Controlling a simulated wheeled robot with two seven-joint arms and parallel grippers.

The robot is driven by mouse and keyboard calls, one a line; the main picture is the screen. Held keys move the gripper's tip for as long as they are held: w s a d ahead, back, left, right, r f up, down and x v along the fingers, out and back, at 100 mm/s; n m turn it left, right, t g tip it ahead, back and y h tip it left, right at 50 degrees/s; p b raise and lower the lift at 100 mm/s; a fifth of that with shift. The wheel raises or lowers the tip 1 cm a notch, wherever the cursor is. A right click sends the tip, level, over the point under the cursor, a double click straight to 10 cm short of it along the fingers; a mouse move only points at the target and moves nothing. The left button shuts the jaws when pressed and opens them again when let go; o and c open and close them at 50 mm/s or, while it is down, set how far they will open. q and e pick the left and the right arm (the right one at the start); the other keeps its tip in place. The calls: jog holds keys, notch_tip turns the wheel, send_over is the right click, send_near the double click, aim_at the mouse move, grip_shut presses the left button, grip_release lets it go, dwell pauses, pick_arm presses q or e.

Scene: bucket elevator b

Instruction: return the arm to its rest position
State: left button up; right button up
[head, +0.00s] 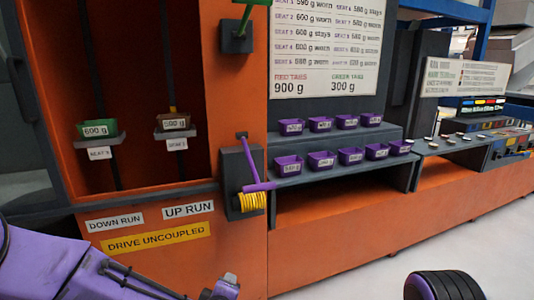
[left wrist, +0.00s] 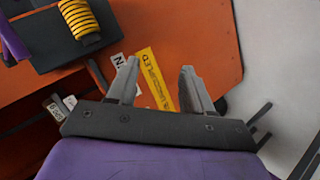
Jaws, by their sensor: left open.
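My left arm, purple, comes in at the lower left of the head view. Its end, with my left gripper (head: 224,289), is cut off at the bottom edge, in front of the orange cabinet (head: 235,262). In the left wrist view my left gripper (left wrist: 158,68) has its two grey fingers wide apart, with nothing between them. The yellow "DRIVE UNCOUPLED" label (head: 155,239) shows behind the fingers in the left wrist view (left wrist: 155,78). My right gripper is not in view.
A purple crank lever (head: 249,160) with a yellow coil (head: 252,202) juts from the cabinet. Behind are a green 600 g bucket (head: 96,129) and a brown one (head: 174,123). Purple buckets (head: 321,160) line a stepped grey shelf (head: 343,177).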

pick_arm(q)
jog(key=s+a+f+m+g+y+p, duration=0.1)
jog(key=s+a+f+m+g+p, duration=0.1)
jog(key=s+a+f, duration=0.45)
jog(key=s+a+f+m+g+p, duration=0.2)
jog(key=s+a+f+m, duration=0.15)
jog(key=s+f, duration=0.45)
jog(key=s+a+f+m+g+y+p, duration=0.1)
jog(key=s+a+f+g, duration=0.1)
jog(key=s+a, duration=0.3)
jog(key=s+a+f+g+p, duration=0.1)
jog(key=s+a, duration=0.4)
jog(key=s, duration=0.6)
notch_tip(320, 180, down, 3)
jog(key=shift+s+a+r+m+g+y+p, duration=0.2)
jog(key=shift+s+m+g+y+p, duration=0.15)
jog(key=shift+g, duration=0.35)
jog(key=shift+w, duration=0.1)
